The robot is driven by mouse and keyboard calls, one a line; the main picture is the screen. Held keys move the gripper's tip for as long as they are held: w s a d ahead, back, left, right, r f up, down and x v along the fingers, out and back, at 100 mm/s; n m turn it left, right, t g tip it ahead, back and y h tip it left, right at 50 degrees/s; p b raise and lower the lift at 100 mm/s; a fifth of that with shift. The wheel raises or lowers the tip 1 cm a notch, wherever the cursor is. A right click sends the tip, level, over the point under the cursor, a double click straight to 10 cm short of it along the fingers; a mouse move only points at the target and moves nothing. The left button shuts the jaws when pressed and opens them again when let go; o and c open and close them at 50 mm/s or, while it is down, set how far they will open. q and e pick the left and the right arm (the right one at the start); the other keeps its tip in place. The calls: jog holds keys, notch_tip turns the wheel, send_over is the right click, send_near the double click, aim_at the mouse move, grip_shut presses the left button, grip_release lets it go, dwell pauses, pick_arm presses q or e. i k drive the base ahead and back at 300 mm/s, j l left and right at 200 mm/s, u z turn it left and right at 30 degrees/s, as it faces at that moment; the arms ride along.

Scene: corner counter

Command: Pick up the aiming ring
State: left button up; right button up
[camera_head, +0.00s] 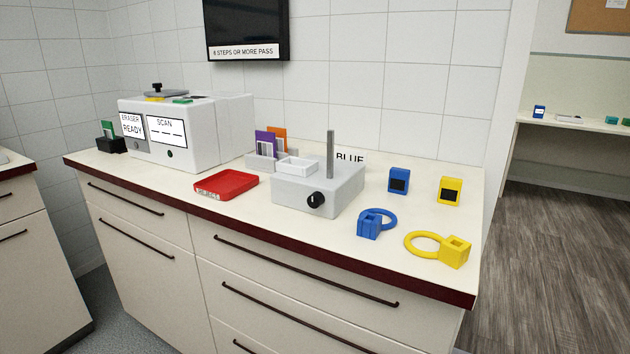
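Two ring-shaped pieces with square sockets lie on the right part of the counter. The blue ring (371,222) lies in front of the blue block, its ring part toward the back right. The yellow ring (456,252) lies near the counter's front right corner, its ring part toward the left. Which of them is the aiming ring is not marked on them. Neither of my grippers is in view.
A grey stand (318,190) with an upright post and black knob is left of the blue ring. A blue block (399,181) and yellow block (449,191) stand behind the rings. A red tray (226,185) and white machine (190,133) are farther left. The counter's dark front edge (400,272) is close.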

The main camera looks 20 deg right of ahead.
aim_at(369, 226)
jog(key=i+j+z, duration=0.1)
jog(key=z, duration=1.05)
